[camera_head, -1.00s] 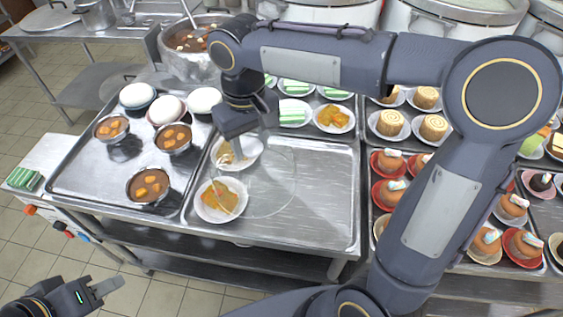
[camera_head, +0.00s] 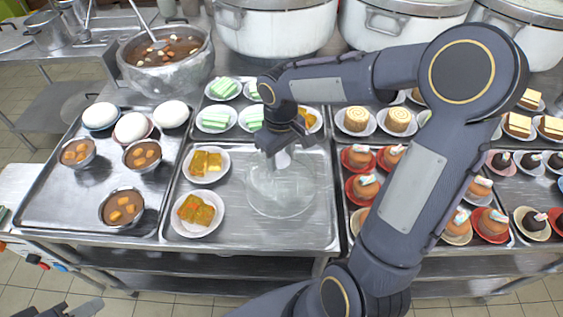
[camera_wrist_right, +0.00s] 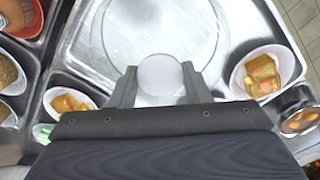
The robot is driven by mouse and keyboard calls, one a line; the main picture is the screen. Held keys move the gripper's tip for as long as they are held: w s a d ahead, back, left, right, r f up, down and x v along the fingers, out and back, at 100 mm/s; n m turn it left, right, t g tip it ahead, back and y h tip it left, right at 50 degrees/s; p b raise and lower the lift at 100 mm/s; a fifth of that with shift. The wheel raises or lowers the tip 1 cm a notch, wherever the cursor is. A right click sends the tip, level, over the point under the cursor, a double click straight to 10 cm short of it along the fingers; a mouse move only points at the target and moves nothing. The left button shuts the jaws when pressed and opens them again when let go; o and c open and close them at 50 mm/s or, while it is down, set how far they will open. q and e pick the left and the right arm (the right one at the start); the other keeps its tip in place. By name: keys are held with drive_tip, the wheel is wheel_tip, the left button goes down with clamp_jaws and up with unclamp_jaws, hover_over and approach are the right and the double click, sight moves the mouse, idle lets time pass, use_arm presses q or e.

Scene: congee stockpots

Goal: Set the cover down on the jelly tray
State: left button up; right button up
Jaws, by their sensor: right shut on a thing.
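My right gripper (camera_head: 285,143) is shut on the knob of a clear cover (camera_head: 282,192). The cover is a see-through dome, upright, over the right part of the jelly tray (camera_head: 240,236). In the right wrist view the white knob (camera_wrist_right: 160,75) sits between the fingers of my right gripper (camera_wrist_right: 160,90), with the round cover (camera_wrist_right: 165,22) beyond it. I cannot tell whether the rim touches the tray. Two plates of orange jelly, a near one (camera_head: 197,213) and a far one (camera_head: 207,164), stand left of the cover. My left gripper (camera_head: 85,308) shows only in part at the bottom left.
A tray on the left (camera_head: 70,190) holds bowls and white buns. Green-striped cakes (camera_head: 215,118) stand behind the jelly tray. Cakes on plates (camera_head: 367,188) fill the trays on the right. Large stockpots (camera_head: 275,30) line the back.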

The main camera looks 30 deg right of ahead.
drive_tip(key=shift+d+f, duration=0.15)
drive_tip(key=shift+f, duration=1.5)
drive_tip(key=shift+f, duration=0.15)
drive_tip(key=o, duration=1.4)
drive_tip(key=shift+c, duration=0.2)
